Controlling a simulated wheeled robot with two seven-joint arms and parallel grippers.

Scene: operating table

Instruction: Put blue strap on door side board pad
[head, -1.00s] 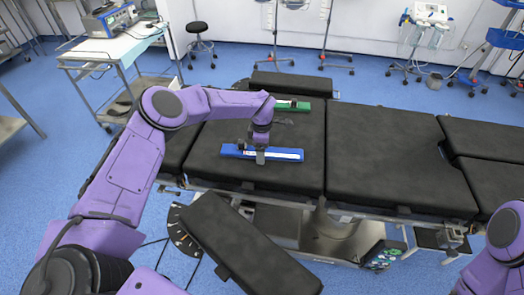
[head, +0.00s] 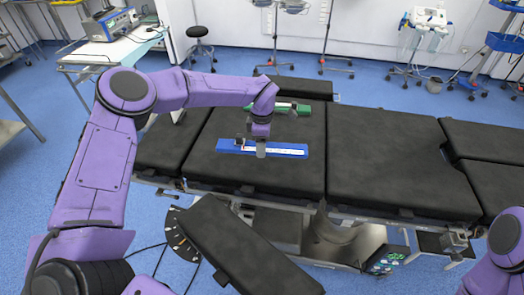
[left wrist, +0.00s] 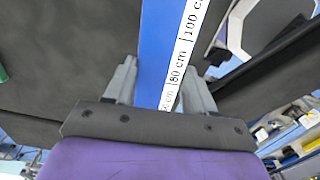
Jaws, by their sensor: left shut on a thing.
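The blue strap (head: 228,145) is a long flat bar with a white centimetre scale, over the left part of the black operating table. My left gripper (head: 261,150) is shut on it near its middle. In the left wrist view, the strap (left wrist: 153,45) runs between the two fingers and its white scale faces the camera. It looks slightly above the table, but the gap is hard to judge. Two board pads flank the table: a tilted near pad (head: 245,240) and a far pad (head: 292,87). I cannot tell which is the door side one. My right gripper is not visible.
A green strap (head: 303,108) lies at the table's far edge, partly behind my left arm. The table's middle pad (head: 385,155) is bare. A white trolley with a blue device (head: 110,22) stands at the back left. A stool (head: 199,40) stands behind.

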